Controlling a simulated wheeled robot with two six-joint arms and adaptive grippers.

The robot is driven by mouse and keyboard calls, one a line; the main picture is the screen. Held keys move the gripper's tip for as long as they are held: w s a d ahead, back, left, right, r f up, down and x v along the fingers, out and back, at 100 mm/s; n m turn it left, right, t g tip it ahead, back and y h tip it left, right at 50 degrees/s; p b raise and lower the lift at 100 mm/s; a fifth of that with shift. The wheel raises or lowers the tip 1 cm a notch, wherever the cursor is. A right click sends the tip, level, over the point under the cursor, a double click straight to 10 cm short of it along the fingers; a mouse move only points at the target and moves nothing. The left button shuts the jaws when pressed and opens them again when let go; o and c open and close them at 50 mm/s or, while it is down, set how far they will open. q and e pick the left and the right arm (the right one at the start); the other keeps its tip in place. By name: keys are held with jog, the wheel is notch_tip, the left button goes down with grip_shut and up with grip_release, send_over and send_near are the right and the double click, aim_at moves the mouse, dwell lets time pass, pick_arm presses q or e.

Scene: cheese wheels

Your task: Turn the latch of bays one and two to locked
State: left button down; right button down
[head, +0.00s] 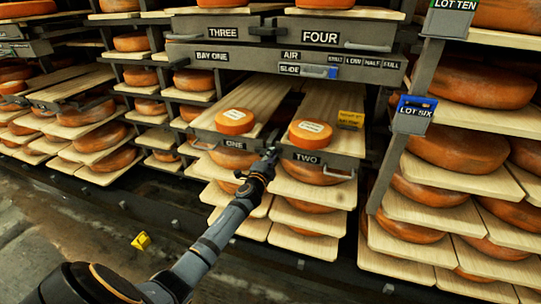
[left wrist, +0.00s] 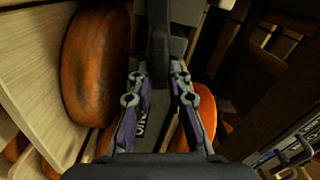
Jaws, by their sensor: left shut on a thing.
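Bay one (head: 236,144) and bay two (head: 309,158) are two side-by-side grey fronts with white name labels. Each has a wooden board behind it carrying an orange cheese wheel with a pale label. My left gripper (head: 268,160) is at the gap between the two fronts, just right of the bay one label. In the left wrist view, my left gripper (left wrist: 160,95) is shut on a dark grey bar (left wrist: 159,50), apparently a latch lever. Part of a white-lettered label shows behind the fingers. The gripper hides the latch area, so I cannot tell which bay's latch it is or its turn.
Bays three (head: 222,30) and four (head: 320,37) sit above, with a long grey panel (head: 285,62) below them. Shelves of cheese wheels stand on both sides. A yellow tag (head: 351,119) stands by bay two, and a yellow marker (head: 141,241) lies on the floor.

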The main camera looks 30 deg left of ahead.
pick_arm(q)
jog(key=shift+f+m, duration=0.3)
jog(key=shift+m, duration=0.8)
jog(key=shift+f, duration=0.1)
jog(key=c, duration=1.3)
grip_release()
